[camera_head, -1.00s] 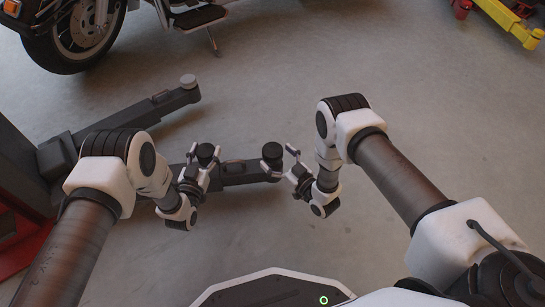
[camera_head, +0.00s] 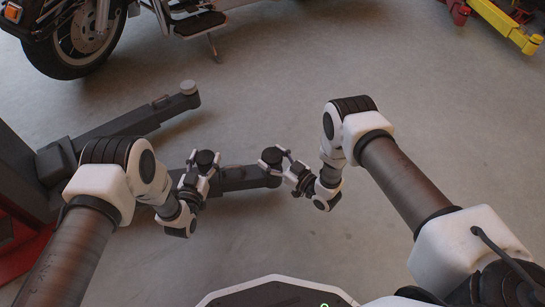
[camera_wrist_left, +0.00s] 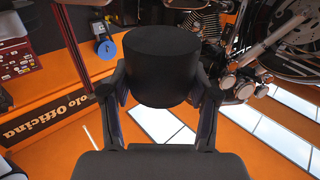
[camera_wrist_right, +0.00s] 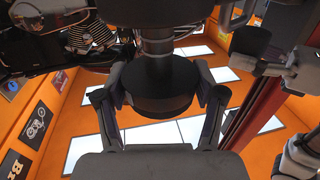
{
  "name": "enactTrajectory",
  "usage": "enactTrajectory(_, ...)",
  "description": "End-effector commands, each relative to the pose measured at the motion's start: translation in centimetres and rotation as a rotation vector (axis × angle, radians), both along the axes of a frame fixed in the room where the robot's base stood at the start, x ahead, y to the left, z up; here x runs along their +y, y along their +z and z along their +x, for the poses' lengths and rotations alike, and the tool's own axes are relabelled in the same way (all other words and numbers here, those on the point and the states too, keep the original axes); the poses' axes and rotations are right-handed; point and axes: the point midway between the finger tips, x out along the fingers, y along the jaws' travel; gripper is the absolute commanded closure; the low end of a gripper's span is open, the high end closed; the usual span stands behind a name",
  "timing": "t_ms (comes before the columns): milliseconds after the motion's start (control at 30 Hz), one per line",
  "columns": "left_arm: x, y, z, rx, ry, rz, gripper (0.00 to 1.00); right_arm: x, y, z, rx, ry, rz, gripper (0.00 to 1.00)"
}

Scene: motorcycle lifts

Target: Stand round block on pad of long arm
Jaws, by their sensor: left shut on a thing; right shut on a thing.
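A dark round block (camera_head: 205,159) is held in my left gripper (camera_head: 204,163), over the middle of the nearer lift arm (camera_head: 240,180) as seen in the head view. In the left wrist view the block (camera_wrist_left: 161,62) is a plain black cylinder between the two fingers (camera_wrist_left: 161,90). My right gripper (camera_head: 276,159) is shut on the round dark pad (camera_head: 271,155) at the free end of that arm. In the right wrist view the pad (camera_wrist_right: 160,88) sits between the fingers (camera_wrist_right: 160,98), joined to a threaded post (camera_wrist_right: 157,40).
A second lift arm (camera_head: 130,122) with a grey pad (camera_head: 188,87) reaches out farther back. The lift column (camera_head: 20,165) stands at the left. A motorcycle (camera_head: 85,35) is at the top left and a yellow-and-red lift (camera_head: 505,25) at the top right. The floor right of centre is clear.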

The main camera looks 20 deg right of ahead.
Motion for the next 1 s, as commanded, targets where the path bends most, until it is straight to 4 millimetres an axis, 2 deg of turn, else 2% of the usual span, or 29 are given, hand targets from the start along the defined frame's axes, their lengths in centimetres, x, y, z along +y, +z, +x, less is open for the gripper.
enactTrajectory(167,0.0,-0.1,0.0,-0.001,0.000,0.000,0.79,-0.1,-0.1,-0.1,0.002,0.101,-0.002,0.66)
enactTrajectory(433,0.0,-0.1,0.0,-0.001,0.000,0.000,0.79,0.0,-0.2,-0.1,0.005,0.108,-0.003,0.66)
enactTrajectory(467,0.0,-0.1,0.0,-0.001,0.000,0.000,0.79,0.0,-0.2,-0.2,0.005,0.108,-0.003,0.24)
enactTrajectory(500,0.0,-0.1,0.0,-0.001,0.000,0.000,0.79,0.0,-0.2,-0.2,0.005,0.107,-0.002,0.10)
enactTrajectory(533,0.0,-0.1,0.0,-0.001,0.000,0.000,0.79,0.0,-0.2,-0.2,0.005,0.107,-0.003,0.05)
enactTrajectory(867,0.0,-0.1,0.0,-0.001,0.000,0.000,0.79,-0.1,-0.1,-0.2,0.003,0.106,-0.002,0.05)
enactTrajectory(1000,0.0,-0.1,0.0,-0.001,0.000,0.000,0.79,-1.0,-0.1,-1.3,0.004,0.105,-0.003,0.05)
